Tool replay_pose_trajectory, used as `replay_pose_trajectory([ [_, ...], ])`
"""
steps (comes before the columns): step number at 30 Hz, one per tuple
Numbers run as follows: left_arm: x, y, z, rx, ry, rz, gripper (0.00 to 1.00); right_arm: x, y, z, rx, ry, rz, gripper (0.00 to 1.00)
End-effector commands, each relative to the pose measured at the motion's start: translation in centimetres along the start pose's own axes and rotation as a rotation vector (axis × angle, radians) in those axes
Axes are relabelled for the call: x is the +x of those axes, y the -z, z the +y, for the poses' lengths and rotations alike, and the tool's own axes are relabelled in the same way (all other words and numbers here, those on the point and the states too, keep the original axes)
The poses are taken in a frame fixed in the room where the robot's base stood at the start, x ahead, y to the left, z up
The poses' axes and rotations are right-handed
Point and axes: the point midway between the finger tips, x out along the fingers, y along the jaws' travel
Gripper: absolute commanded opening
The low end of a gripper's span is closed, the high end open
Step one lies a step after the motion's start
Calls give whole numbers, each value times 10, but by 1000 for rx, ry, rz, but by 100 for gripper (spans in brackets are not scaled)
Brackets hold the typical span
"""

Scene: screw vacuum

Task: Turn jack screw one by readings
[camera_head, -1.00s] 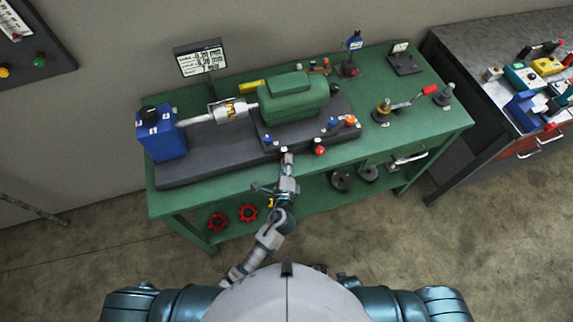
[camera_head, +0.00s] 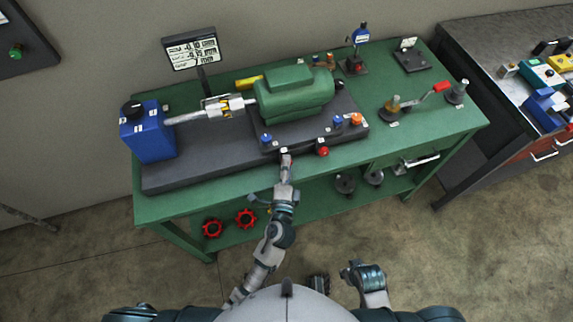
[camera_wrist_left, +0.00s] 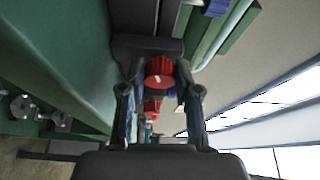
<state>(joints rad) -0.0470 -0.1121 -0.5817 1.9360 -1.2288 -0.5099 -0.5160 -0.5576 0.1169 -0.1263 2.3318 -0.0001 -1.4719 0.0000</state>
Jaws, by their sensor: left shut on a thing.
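My left gripper (camera_head: 286,159) is at the front edge of the dark motor base (camera_head: 210,172), below the green motor (camera_head: 292,95). In the left wrist view the left gripper (camera_wrist_left: 160,84) has a red knob (camera_wrist_left: 159,73) between its fingers and is shut on it; in the head view the hand mostly hides this knob. A second red knob (camera_head: 323,151) sits to the right on the base edge. Blue knobs (camera_head: 266,138) (camera_head: 337,121) and an orange knob (camera_head: 356,119) are nearby. A readings display (camera_head: 192,48) stands behind; its digits are too small to read. My right arm shows low at right; its fingers are unclear.
A blue box (camera_head: 147,133) joins the motor by a shaft (camera_head: 192,116). A grey bench stands at right.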

Motion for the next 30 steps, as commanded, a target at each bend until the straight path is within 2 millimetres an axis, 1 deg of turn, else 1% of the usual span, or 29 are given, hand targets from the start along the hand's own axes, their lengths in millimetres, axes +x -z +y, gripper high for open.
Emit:
replay_pose_trajectory([
  [1, -2, 0, 9, -1, -17, 0, 0, 0, -1, 0, 0, 0, -1, 40],
  [11, -2, 0, 9, -2, -16, 0, 0, -2, 0, 0, 0, 0, 0, 40],
  [12, -2, 0, 9, -2, -16, 0, 34, -2, 0, 0, 0, 0, 0, 40],
  [15, -2, 0, 8, -1, -14, 0, 57, -2, 0, 0, 0, -1, 0, 40],
  [30, -1, 0, 2, -2, -3, 0, 57, -1, 0, 0, 0, 1, 0, 40],
])
